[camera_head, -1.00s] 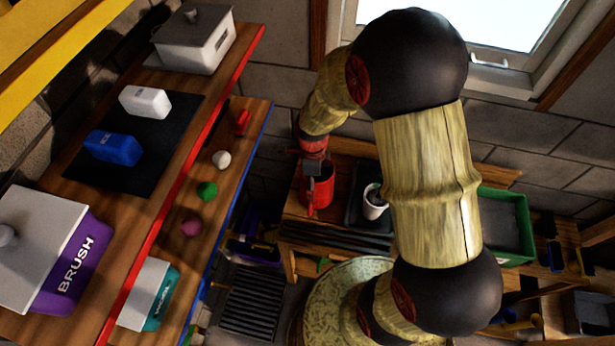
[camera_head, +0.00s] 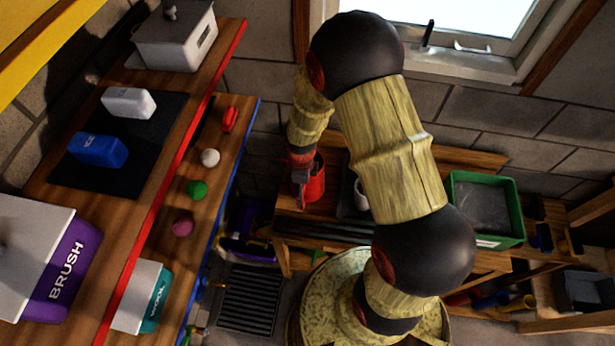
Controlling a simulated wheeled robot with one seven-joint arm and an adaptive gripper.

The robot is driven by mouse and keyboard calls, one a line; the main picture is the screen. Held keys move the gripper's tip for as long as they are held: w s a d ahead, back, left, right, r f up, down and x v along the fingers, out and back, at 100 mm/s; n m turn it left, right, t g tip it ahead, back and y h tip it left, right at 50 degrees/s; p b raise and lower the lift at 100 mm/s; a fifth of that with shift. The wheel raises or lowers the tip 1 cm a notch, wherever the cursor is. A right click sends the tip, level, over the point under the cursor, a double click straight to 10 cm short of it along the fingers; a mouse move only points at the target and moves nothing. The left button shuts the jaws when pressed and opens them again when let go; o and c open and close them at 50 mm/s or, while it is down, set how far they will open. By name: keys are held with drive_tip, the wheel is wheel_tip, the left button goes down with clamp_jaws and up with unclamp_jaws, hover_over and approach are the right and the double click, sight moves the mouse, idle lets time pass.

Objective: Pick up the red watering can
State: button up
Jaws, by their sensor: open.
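The red watering can (camera_head: 316,183) stands on the wooden bench below the window. It is small in the picture and its left side is partly hidden by my gripper. My gripper (camera_head: 300,195) points down at the can's left side, with its fingers in front of the can in this view. It is open and holds nothing that I can see. I cannot tell whether the fingers touch the can or straddle part of it.
A white pot (camera_head: 361,194) stands right of the can, partly behind my arm. A green tray (camera_head: 485,238) is further right. At left, a red-edged shelf (camera_head: 165,190) holds boxes, and a blue-edged shelf (camera_head: 228,165) below it holds small balls.

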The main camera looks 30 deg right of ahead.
drive_tip(key=shift+c, duration=0.2)
drive_tip(key=shift+s, duration=0.15)
drive_tip(key=c, duration=1.9)
clamp_jaws()
